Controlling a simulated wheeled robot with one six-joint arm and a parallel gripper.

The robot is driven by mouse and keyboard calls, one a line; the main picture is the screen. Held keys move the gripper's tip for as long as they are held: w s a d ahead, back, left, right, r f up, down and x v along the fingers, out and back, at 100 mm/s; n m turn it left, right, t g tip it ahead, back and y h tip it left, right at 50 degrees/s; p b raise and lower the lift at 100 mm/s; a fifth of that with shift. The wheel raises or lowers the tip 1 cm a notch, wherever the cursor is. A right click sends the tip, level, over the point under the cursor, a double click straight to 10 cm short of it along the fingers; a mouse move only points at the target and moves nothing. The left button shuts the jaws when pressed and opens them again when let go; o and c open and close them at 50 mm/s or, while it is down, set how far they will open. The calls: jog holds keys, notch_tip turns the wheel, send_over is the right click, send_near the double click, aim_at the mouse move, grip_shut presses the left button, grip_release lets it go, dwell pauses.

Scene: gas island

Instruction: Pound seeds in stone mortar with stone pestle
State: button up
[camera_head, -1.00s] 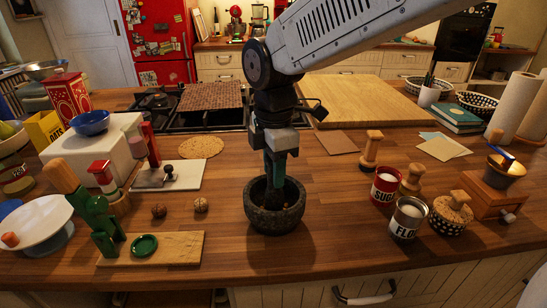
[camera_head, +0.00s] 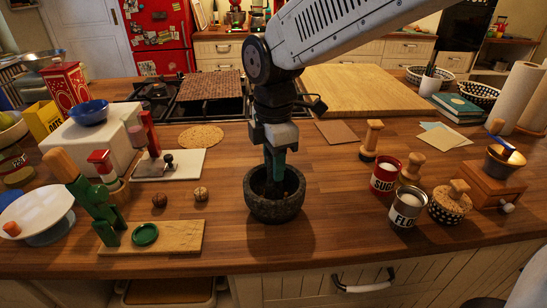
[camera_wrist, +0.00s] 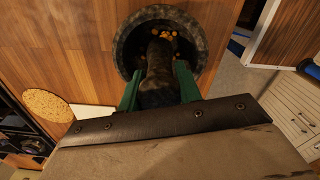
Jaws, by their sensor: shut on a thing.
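The dark stone mortar (camera_head: 273,207) stands upright on the wooden counter near its front edge. It also shows in the wrist view (camera_wrist: 122,40). Orange-brown seeds (camera_wrist: 163,33) lie on the mortar's floor, around the far end of the pestle. The dark stone pestle (camera_wrist: 158,75) is between the green fingers of my gripper (camera_wrist: 157,85), its lower end inside the mortar. My gripper (camera_head: 275,172) is shut on the pestle and points down over the mortar. Whether the pestle's tip touches the mortar's bottom cannot be told.
Two walnuts (camera_head: 160,200) lie left of the mortar, near a small wooden board (camera_head: 180,238). Sugar tin (camera_head: 384,176) and flour tin (camera_head: 407,211) stand to the right. A large cutting board (camera_head: 365,92) and a stove lie behind. The counter close around the mortar is clear.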

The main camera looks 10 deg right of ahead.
jog(key=shift+f, duration=0.45)
jog(key=shift+f, duration=0.1)
jog(key=shift+r, duration=1.15)
jog(key=shift+f, duration=1.05)
jog(key=shift+r, duration=1.05)
